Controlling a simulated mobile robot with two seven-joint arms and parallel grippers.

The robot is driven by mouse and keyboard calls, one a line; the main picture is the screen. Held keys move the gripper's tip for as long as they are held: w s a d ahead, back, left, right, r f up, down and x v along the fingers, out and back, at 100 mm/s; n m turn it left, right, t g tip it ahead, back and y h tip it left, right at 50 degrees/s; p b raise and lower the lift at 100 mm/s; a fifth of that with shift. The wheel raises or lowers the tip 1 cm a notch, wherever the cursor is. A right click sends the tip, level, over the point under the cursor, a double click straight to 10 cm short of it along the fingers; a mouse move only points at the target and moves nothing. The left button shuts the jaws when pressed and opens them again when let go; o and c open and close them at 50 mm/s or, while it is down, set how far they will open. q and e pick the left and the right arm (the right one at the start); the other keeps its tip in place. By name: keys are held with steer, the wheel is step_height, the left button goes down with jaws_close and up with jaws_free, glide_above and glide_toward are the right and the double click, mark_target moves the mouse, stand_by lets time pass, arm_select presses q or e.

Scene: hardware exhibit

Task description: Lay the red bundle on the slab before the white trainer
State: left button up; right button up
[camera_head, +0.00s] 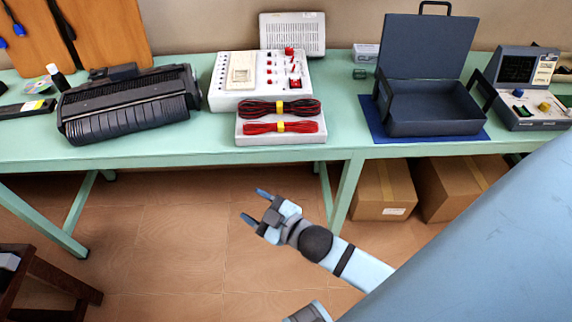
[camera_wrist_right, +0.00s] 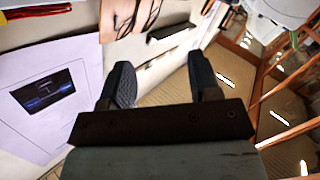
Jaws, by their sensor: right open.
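The white trainer (camera_head: 262,80), a sloped panel with red knobs and a meter, stands on the green bench. A pale slab (camera_head: 282,140) lies directly in front of it. The red bundle (camera_head: 300,127), wire with a yellow tie, lies along the slab's front part. A black and dark-red bundle (camera_head: 255,108) with a yellow tie lies behind it. My right gripper (camera_head: 255,205) is open and empty, in front of the bench and apart from the slab. Its two fingers show spread in the right wrist view (camera_wrist_right: 160,88). My left gripper is not in view.
A black ribbed machine (camera_head: 128,110) stands left on the green bench (camera_head: 200,145). An open dark case (camera_head: 430,115) on a blue mat and a grey instrument (camera_head: 525,85) stand right. Cardboard boxes (camera_head: 382,190) sit beneath. A dark stool (camera_head: 45,285) is at lower left.

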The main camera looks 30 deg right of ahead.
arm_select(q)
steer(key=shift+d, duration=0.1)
arm_select(e)
steer(key=s+d+f+m+g+h, duration=0.1)
steer(key=s+f+m+g+h, duration=0.1)
steer(key=s+f+m+g, duration=0.3)
steer(key=s+f+m, duration=0.1)
steer(key=s+f, duration=0.3)
steer(key=s, duration=0.1)
steer(key=shift+s+f, duration=0.15)
steer(key=shift+f, duration=0.05)
arm_select(q)
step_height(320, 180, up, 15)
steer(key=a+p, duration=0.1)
steer(key=p, duration=1.8)
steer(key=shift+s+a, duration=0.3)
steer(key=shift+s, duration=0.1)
arm_select(e)
step_height(320, 180, up, 15)
steer(key=d, duration=0.1)
steer(key=shift+s+d+h, duration=0.15)
steer(key=shift+s+h, duration=0.15)
steer(key=shift+s, duration=0.1)
